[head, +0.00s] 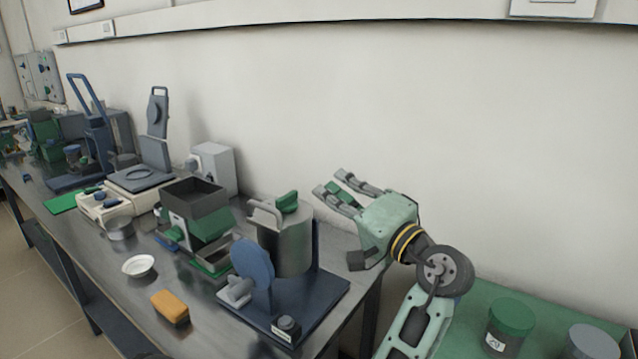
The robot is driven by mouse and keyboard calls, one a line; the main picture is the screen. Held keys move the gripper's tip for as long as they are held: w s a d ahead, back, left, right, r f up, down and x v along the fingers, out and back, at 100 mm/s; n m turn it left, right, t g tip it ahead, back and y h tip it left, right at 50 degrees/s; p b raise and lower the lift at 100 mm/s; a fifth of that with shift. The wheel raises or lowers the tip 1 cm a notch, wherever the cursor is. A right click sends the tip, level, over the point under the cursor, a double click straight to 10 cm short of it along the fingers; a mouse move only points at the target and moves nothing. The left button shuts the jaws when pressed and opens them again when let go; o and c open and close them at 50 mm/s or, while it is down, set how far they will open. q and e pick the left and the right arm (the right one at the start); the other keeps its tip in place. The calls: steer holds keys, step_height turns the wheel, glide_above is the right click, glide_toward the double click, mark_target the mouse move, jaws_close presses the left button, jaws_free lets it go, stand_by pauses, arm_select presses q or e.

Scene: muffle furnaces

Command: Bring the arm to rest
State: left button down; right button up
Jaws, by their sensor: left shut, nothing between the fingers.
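My left gripper (330,184) is raised in front of the pale wall, above the right end of the metal bench. Its pale green arm rises from the bottom edge, right of centre. The fingers point to the upper left and are shut with nothing held. They are just right of the metal cylinder with a green knob (284,240), and I see no contact with it. My right gripper is not in view.
The metal bench (215,320) holds a blue-based device (330,292), a hopper machine (207,222), a white dish (139,266) and a yellow block (170,306). A green surface (462,325) at lower right bears a green-lidded jar (509,322). Space above the bench is mostly clear.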

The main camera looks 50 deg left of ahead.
arm_select(q)
steer(key=shift+w+d+f, duration=0.1)
steer(key=shift+d, duration=0.4)
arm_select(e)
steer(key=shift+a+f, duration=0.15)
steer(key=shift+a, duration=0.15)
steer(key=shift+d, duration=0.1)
